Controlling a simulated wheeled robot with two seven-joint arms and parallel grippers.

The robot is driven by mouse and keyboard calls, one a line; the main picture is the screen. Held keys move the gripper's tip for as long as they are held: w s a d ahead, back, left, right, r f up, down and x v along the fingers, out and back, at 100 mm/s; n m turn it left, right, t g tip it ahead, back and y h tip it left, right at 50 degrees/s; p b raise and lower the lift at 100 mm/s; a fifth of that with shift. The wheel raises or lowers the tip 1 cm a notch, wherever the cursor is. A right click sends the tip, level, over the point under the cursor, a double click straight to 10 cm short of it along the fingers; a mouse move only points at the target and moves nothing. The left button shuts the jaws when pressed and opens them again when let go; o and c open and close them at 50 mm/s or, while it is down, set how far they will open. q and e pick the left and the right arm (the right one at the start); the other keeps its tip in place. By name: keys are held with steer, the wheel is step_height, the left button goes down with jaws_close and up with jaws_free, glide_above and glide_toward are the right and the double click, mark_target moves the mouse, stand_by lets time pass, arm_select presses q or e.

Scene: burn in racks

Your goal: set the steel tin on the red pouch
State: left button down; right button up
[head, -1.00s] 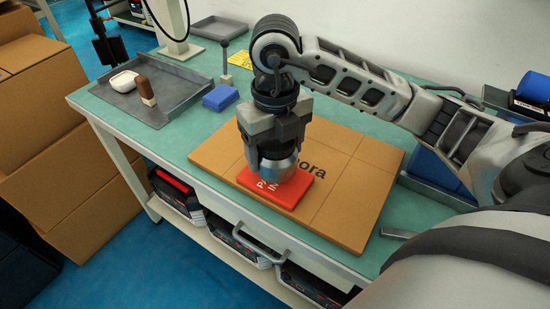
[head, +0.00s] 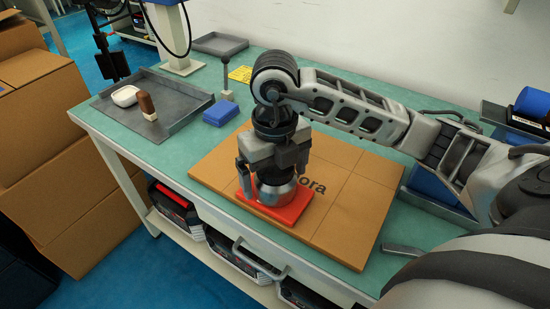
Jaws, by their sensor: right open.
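The steel tin (head: 276,194) is a small round silver can. It stands upright on the red pouch (head: 290,214), which lies flat on a brown cardboard box (head: 340,225) on the bench. My right gripper (head: 271,182) is right above the tin, pointing down, with its fingers open around the tin's upper part. The top of the tin is hidden by the gripper. My left gripper is not in view.
A grey tray (head: 178,120) with a white item and a brown-handled tool lies at the left of the bench (head: 222,150). A blue block (head: 220,112) sits beside it. Blue bins (head: 440,190) stand at the right.

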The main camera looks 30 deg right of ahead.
step_height(320, 180, up, 12)
steer(key=shift+r+p, duration=0.1)
steer(key=shift+p, duration=1.05)
steer(key=shift+r, duration=0.1)
